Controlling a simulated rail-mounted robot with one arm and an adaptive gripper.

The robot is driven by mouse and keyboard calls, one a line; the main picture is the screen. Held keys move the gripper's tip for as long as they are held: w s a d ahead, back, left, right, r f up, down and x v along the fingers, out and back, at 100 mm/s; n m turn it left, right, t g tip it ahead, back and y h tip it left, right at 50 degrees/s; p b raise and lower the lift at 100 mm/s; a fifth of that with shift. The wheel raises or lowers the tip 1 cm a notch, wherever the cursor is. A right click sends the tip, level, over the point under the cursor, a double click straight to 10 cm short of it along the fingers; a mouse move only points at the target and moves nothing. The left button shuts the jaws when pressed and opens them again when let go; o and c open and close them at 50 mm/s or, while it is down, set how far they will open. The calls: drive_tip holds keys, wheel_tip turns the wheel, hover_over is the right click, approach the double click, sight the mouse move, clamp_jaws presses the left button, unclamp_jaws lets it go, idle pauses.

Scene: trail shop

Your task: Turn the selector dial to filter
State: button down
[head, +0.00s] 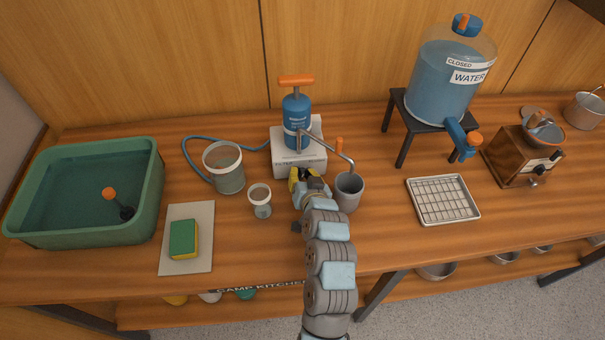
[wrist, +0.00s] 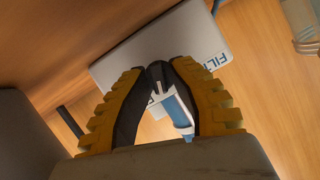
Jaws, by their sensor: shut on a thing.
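The water filter pump (head: 296,120), a blue cylinder with an orange T-handle, stands on a white base (head: 312,159). Dark lettering starting with FILT shows at the left of the base's front face in the head view and at the right of the white panel (wrist: 128,72) in the wrist view. My gripper (head: 299,177), with yellow-backed black fingers, is at this front face. Its fingers (wrist: 163,68) are shut on the selector dial, which they mostly hide. The dial's pointing direction cannot be told. A blue and white piece shows between the fingers in the wrist view.
A blue hose runs left from the pump to a clear jar (head: 229,178). A small cup (head: 260,205) stands left of my gripper and a grey mug (head: 348,189) close on its right, under the spout. A wire-rack tray (head: 443,199) lies farther right.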

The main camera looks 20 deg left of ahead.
drive_tip(key=n+h, duration=0.1)
drive_tip(key=n, duration=0.1)
drive_tip(key=n+t+h, duration=0.1)
drive_tip(key=shift+s+a+f+n, duration=0.15)
drive_tip(key=shift+n, duration=0.25)
drive_tip(key=n+t+h+b, duration=0.1)
drive_tip(key=n+h, duration=0.1)
drive_tip(key=n, duration=0.1)
drive_tip(key=shift+f, duration=0.15)
drive_tip(key=shift+n+t, duration=0.3)
drive_tip(key=shift+t, duration=0.1)
drive_tip(key=c, duration=1.1)
unclamp_jaws()
drive_tip(key=shift+r, duration=0.2)
drive_tip(key=shift+v, duration=3.7)
drive_tip(key=shift+a, duration=0.1)
